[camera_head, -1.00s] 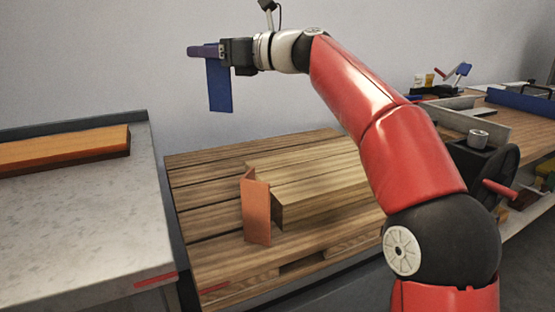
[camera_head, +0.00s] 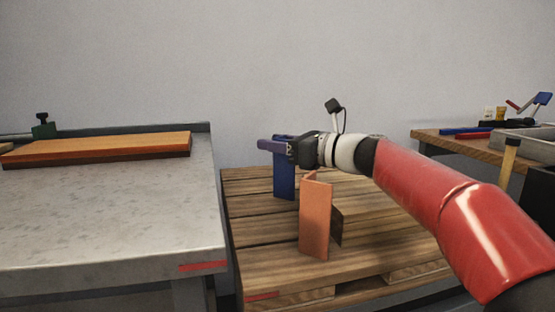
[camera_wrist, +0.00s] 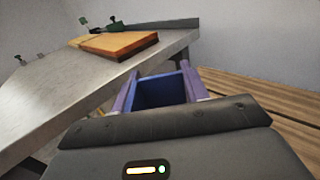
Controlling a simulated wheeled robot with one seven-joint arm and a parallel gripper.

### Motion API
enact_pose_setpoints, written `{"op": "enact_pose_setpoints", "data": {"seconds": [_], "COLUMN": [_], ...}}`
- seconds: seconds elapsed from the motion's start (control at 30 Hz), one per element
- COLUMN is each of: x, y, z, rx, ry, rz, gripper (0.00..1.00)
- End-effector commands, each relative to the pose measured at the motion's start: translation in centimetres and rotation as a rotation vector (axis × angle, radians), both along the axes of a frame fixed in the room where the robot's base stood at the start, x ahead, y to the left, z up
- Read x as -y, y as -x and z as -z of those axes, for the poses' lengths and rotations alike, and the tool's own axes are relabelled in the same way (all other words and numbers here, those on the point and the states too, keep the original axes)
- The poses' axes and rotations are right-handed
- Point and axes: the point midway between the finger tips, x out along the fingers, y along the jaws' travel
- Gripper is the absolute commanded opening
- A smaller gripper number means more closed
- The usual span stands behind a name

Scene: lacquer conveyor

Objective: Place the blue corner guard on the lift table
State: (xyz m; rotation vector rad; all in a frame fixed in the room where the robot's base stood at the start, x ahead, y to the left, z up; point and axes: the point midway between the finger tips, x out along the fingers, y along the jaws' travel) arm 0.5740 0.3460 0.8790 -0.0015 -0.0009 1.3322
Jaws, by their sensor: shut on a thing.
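The blue corner guard (camera_head: 286,182) is in my gripper (camera_head: 276,146), which is shut on its upper end. The guard hangs upright in front of the pallet's far left part in the head view; I cannot tell whether its lower end touches the slats. In the wrist view the guard (camera_wrist: 160,91) shows as a blue angled piece between the fingers. A grey-topped table (camera_head: 110,232) stands to the left, and a wooden pallet (camera_head: 262,232) to its right. Nothing marks which of them is the lift table.
An orange corner guard (camera_head: 316,218) stands upright on the pallet, close to my gripper. An orange-brown plank (camera_head: 100,148) and a green clamp (camera_head: 44,128) are on the grey table. A workbench (camera_head: 470,146) is at the right.

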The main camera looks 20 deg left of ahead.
Motion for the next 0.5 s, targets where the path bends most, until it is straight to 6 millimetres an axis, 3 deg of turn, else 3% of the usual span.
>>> {"op": "enact_pose_setpoints", "data": {"seconds": [0.1, 0.47, 0.5], "x": [0.0, 0.0, 0.0], "y": [0.0, 0.0, 0.0], "z": [2.2, 2.6, 2.5], "rx": [-0.003, -0.001, -0.001], "ry": [0.000, 0.000, 0.000], "rz": [0.000, 0.000, 0.000], "gripper": [0.18, 0.18, 0.48]}}
